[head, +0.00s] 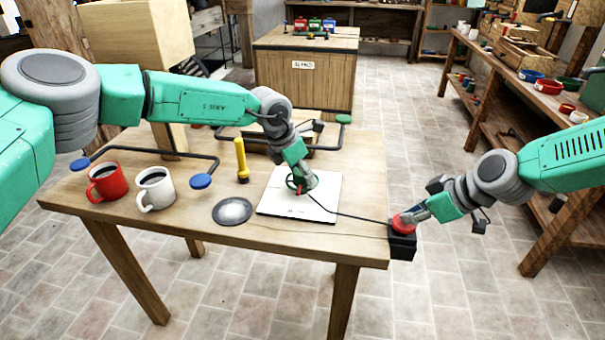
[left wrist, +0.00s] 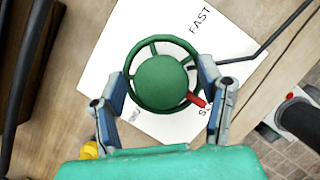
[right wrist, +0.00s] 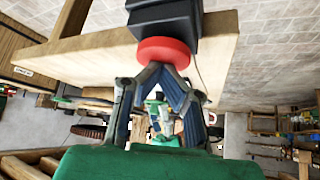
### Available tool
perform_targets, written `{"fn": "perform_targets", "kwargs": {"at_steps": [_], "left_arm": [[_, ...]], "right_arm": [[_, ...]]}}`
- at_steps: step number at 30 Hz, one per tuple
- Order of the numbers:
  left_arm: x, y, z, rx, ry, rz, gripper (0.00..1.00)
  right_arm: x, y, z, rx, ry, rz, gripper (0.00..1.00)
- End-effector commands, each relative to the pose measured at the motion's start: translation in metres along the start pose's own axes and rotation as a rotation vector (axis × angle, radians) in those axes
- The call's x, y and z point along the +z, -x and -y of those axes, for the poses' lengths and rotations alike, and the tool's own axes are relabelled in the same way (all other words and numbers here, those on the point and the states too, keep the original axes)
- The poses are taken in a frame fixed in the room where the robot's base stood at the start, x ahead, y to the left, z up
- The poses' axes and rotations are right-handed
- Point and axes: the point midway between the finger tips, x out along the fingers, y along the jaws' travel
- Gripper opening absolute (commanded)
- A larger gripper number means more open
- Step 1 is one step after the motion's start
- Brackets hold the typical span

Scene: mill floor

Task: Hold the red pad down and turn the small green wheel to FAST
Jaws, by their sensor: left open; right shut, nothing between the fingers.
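The small green wheel (left wrist: 160,82) sits over a white plate (head: 325,190) and has a red pointer (left wrist: 196,100). FAST is printed at the plate's upper right in the left wrist view. The pointer is by a partly hidden label starting with S. My left gripper (left wrist: 163,74) is open, with one finger on each side of the wheel; contact is unclear. The red pad (right wrist: 165,52) is on a black box (head: 402,245) at the table's right front corner. My right gripper (right wrist: 163,68) is shut and empty, its tips at the pad, apparently touching it.
On the wooden table (head: 110,210) are a red mug (head: 107,183), a white mug (head: 155,189), a grey disc (head: 232,211), a yellow-handled tool (head: 241,160) and dark rods with blue and green ends. A thin black cord runs from the plate to the box.

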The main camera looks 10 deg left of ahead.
Motion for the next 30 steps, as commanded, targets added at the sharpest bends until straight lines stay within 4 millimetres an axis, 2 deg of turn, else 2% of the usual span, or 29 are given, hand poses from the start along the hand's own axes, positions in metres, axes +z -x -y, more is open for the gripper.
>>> {"fn": "perform_targets", "kwargs": {"at_steps": [9, 13, 14, 23, 30], "left_arm": [[0.0, -0.0029, 0.0, 0.0, 0.0, 0.0, 0.61], [0.0, -0.0028, 0.0, 0.0, 0.0, 0.0, 0.16], [0.0, -0.0028, -0.0001, 0.001, 0.0, 0.0, 0.12], [0.0001, -0.0025, -0.0007, 0.01, 0.017, -0.001, 0.12], [0.0001, -0.0026, -0.0006, 0.051, 0.114, -0.001, 0.12]], "right_arm": [[0.0012, -0.0003, 0.0002, -0.001, -0.001, 0.002, 0.0], [0.0013, -0.0003, 0.0001, -0.001, -0.001, 0.002, 0.0], [0.0013, -0.0003, 0.0001, -0.001, -0.001, 0.002, 0.0], [0.0015, -0.0005, 0.0001, -0.001, -0.001, 0.002, 0.0], [0.0015, -0.0005, 0.0, -0.001, -0.001, 0.003, 0.0]]}}
